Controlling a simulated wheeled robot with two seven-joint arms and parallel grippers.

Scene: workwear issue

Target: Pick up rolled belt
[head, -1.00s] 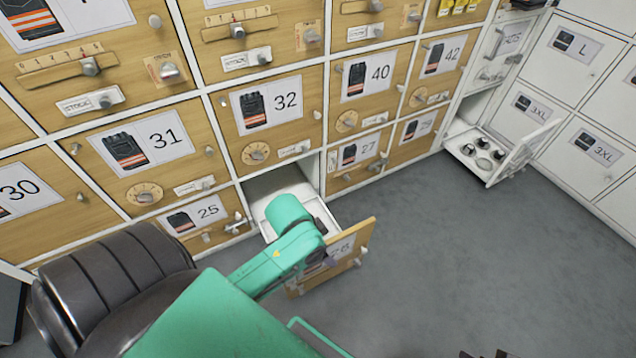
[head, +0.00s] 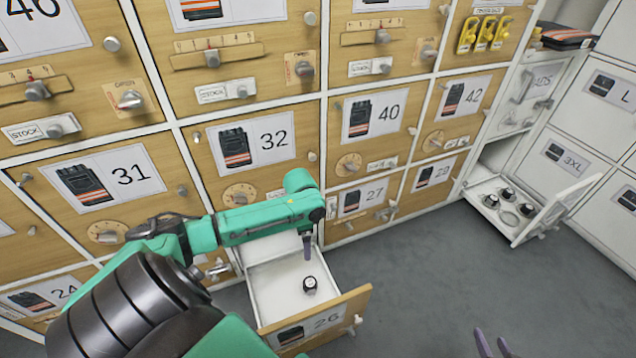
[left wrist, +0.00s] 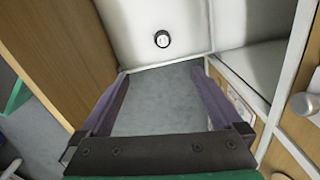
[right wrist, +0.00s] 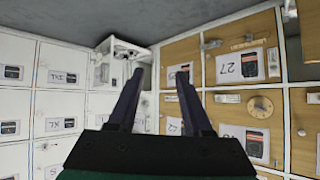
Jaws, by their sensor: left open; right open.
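A small dark rolled belt (head: 310,285) with a pale centre lies on the white floor of the open drawer 26 (head: 262,287). It also shows at the top of the left wrist view (left wrist: 162,39), beyond the fingertips. My left gripper (head: 307,246) hangs over the back part of this drawer, apart from the belt. In the left wrist view its two purple fingers (left wrist: 162,85) are spread with nothing between them. My right gripper (head: 492,343) is open and empty over the floor at the bottom right; its fingers also show in the right wrist view (right wrist: 160,77).
Closed wooden lockers with number cards stand behind and beside the drawer, with knobs sticking out. An open white drawer (head: 540,215) at the right holds several similar dark rolls (head: 508,193). Grey floor (head: 425,260) lies clear between the two drawers.

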